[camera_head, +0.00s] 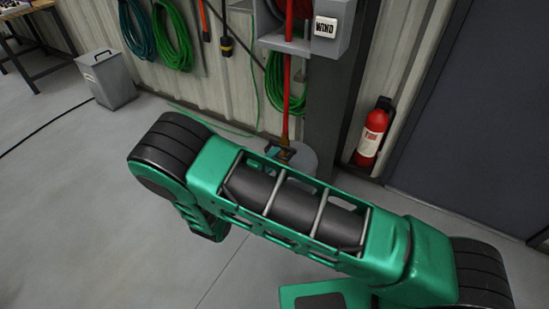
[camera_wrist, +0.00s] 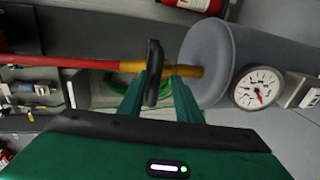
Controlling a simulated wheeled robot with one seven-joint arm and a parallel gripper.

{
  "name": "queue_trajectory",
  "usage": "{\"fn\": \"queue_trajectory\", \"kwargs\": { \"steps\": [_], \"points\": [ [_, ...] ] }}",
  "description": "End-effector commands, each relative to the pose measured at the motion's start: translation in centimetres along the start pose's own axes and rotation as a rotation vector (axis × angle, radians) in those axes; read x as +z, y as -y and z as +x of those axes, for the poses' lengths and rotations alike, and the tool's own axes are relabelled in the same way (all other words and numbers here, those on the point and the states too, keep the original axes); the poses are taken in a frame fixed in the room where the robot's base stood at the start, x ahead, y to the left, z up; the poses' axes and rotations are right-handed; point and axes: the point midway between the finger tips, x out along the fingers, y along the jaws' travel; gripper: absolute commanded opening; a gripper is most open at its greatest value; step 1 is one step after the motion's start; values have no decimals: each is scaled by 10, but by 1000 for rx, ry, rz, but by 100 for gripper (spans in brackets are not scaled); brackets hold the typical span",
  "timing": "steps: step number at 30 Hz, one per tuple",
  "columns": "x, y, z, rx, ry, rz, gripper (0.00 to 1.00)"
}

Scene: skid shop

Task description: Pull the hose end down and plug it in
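The red hose (camera_head: 288,72) runs straight down from the grey wall box to behind my arm. Its brass-yellow end shows low in the head view (camera_head: 284,128). In the wrist view the red hose (camera_wrist: 65,64) comes in from the left and its yellow end (camera_wrist: 187,70) reaches the round grey drum (camera_wrist: 205,60). A black crosspiece (camera_wrist: 153,72) sits across the yellow end. My gripper (camera_wrist: 155,82) has its green fingers on either side of this crosspiece, closed on it. Whether the tip is seated in a socket is hidden.
A white dial gauge (camera_wrist: 259,88) is beside the drum. A fire extinguisher (camera_head: 372,132) stands right of the dark post (camera_head: 329,105). Coiled green hoses (camera_head: 173,35) hang on the wall, and a grey bin (camera_head: 106,79) stands left.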

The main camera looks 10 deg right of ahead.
Motion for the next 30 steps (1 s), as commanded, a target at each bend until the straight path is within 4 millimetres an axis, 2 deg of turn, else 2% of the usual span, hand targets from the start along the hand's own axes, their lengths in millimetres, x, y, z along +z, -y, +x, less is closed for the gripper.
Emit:
{"fn": "queue_trajectory", "kwargs": {
  "steps": [9, 15, 21, 30],
  "points": [
    [-1, 1, -60, -2, -4, -1, 31],
    [-1, 2, -86, -4, -2, -1, 31],
    [-1, 2, -94, -3, -1, -1, 31],
    [0, 2, -94, -4, 0, -1, 31]
  ]
}}
